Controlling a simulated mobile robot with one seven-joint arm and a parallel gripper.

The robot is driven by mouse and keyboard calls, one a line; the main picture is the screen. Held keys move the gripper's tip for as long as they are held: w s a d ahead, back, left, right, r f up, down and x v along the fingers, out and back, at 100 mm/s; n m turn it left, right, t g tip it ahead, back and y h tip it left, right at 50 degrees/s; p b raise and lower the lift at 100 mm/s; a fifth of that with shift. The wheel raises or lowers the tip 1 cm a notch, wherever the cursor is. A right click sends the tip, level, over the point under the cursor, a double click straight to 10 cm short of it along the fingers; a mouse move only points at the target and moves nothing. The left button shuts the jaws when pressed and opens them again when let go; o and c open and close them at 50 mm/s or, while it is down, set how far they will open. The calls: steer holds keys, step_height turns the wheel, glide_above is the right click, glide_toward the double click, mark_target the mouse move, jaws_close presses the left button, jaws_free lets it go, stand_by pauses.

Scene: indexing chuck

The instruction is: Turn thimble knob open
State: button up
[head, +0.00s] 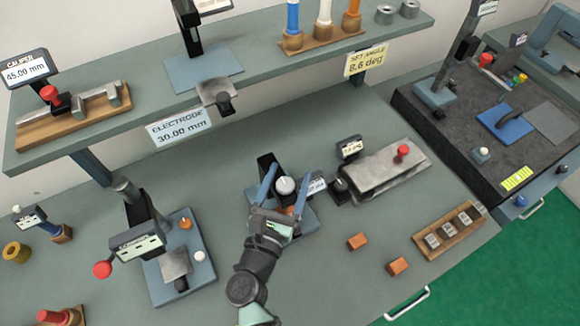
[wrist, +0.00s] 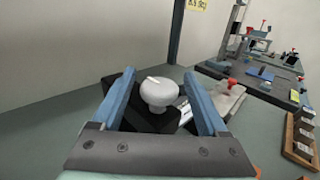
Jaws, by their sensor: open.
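A pale, rounded thimble knob (head: 285,186) with a light mark on top stands on a dark block fixed to a blue-grey base plate (head: 309,222) on the bench. The knob also shows in the wrist view (wrist: 158,92), at the middle, with the dark block (wrist: 122,104) behind and around it. My gripper (head: 288,173) is open, its two blue fingers to the left and right of the knob. In the wrist view a gap shows on both sides of the knob between the fingers (wrist: 159,74), and I see no contact. A small display is partly hidden behind the right finger.
A grey block with a red knob (head: 403,151) stands to the right. Orange blocks (head: 358,242) lie in front of it. An electrode stand (head: 137,243) is at left. A raised shelf (head: 110,136) runs behind.

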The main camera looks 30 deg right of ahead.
steer(key=shift+x, duration=0.8)
steer(key=shift+c, duration=0.4)
jaws_close()
